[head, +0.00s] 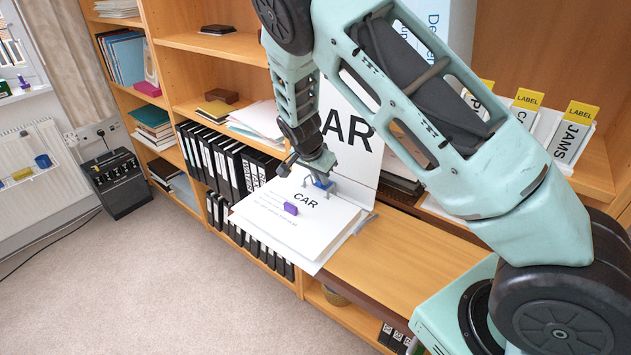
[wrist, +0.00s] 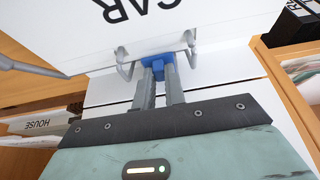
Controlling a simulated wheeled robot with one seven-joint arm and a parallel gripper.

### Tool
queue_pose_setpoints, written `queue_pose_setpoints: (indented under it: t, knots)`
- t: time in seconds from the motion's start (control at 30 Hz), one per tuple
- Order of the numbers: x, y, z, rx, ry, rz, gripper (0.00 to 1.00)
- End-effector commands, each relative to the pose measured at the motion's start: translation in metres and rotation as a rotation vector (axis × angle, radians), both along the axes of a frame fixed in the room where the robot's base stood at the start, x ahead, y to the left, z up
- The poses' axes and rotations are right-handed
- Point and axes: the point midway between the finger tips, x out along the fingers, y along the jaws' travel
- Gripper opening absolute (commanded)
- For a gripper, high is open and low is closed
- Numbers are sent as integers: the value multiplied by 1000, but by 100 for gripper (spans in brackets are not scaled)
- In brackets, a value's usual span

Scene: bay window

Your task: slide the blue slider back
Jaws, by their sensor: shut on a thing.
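The blue slider (wrist: 158,57) sits at the spine of an open white binder (head: 285,220) marked CAR, beside the metal rings (wrist: 190,42). In the wrist view my gripper (wrist: 160,72) has its two grey fingers closed on the slider. In the head view the slider shows as a small blue piece (head: 322,183) below my gripper. The binder lies open on the wooden shelf top, its lettered cover standing up behind (head: 350,125). The slider's lower part is hidden by my fingers.
Black binders (head: 225,165) stand on the shelf to the left, and yellow-labelled files (head: 574,125) stand at the right. Bare wooden top (head: 400,255) is free right of the binder.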

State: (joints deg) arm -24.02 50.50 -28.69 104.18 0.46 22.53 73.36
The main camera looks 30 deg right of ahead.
Motion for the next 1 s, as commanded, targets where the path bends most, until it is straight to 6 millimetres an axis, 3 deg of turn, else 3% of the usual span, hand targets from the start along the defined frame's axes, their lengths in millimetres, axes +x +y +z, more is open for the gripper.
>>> queue_pose_setpoints:
  t: [0.1, 0.37, 0.4, 0.47, 0.77, 1.0]
  knots:
    - [7, -15, -1, 1, -4, -2, 0]
    - [7, -16, 1, -1, -4, 0, 0]
    - [7, -16, 1, -1, -4, 0, 23]
    - [7, -16, 1, -1, -4, 0, 35]
    - [7, -15, 2, 0, -3, 0, 35]
    - [2, -3, 29, 2, -5, 1, 35]
